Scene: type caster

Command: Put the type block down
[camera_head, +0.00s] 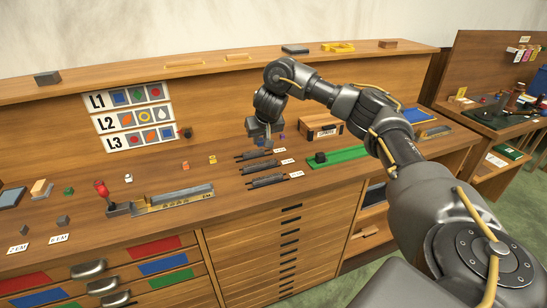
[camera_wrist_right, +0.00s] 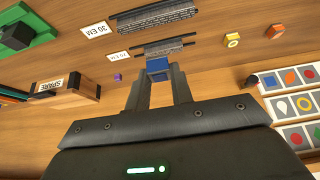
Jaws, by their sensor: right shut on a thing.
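My right gripper (camera_head: 264,135) is over the bench top, beside the dark grey ribbed bars, with its fingers pointing down. In the right wrist view the fingertips (camera_wrist_right: 158,75) are shut on a small blue type block (camera_wrist_right: 157,66). In the head view the block is mostly hidden by the gripper. I cannot tell whether it touches the bench. A ribbed bar (camera_wrist_right: 160,46) lies just beyond the block in the wrist view. My left gripper is not in view.
A small purple piece (camera_wrist_right: 117,77) lies beside the gripper. Orange (camera_head: 186,165) and yellow (camera_head: 212,160) pieces lie to the left. The L1–L3 picture board (camera_head: 131,118) stands behind.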

